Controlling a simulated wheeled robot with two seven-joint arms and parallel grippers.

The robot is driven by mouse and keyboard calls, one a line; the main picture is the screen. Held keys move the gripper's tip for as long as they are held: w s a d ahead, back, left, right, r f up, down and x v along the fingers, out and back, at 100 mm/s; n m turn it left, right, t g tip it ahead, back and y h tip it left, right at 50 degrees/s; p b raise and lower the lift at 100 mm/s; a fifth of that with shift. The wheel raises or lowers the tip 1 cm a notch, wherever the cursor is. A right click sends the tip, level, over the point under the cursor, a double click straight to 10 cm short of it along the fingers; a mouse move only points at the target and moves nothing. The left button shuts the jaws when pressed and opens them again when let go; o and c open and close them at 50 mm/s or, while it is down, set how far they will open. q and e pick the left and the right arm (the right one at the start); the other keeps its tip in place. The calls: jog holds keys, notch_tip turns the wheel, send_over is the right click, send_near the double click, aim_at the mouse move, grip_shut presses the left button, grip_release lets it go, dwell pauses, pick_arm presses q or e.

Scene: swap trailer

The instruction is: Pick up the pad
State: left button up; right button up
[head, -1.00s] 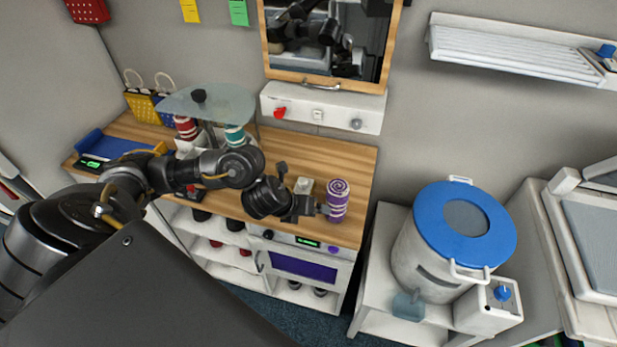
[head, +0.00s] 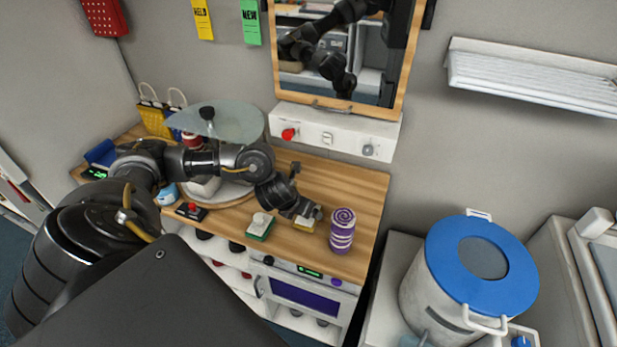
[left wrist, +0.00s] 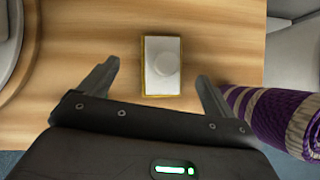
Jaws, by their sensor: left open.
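A small pad with a white top, a round knob and a yellow edge (left wrist: 162,82) lies on the wooden worktop in the left wrist view. It shows partly behind my gripper in the head view (head: 304,224). My left gripper (left wrist: 157,72) is open and empty, its fingertips on either side of the pad's image, apart from it. A second pad, white on a green base (head: 260,227), lies to the left in the head view. I cannot tell the gripper's exact height. My right gripper is not in view.
A purple-and-white striped roll (head: 342,232) stands just right of the yellow-edged pad. A black box with a red button (head: 191,210) and a round glass plate (head: 228,122) are to the left. A blue-lidded drum (head: 480,262) stands at the right. The worktop behind the pads is clear.

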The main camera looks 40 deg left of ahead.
pick_arm(q)
jog(key=shift+w+d+f, duration=0.1)
jog(key=shift+f, duration=0.25)
jog(key=x, duration=0.4)
jog(key=shift+w+f, duration=0.15)
jog(key=shift+f, duration=0.05)
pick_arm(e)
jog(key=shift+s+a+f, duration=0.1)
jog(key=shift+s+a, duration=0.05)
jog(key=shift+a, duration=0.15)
pick_arm(q)
jog(key=shift+r, duration=0.1)
jog(key=c, duration=1.1)
jog(key=shift+o, duration=0.2)
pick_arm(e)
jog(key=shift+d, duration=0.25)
pick_arm(q)
jog(key=shift+r, duration=0.1)
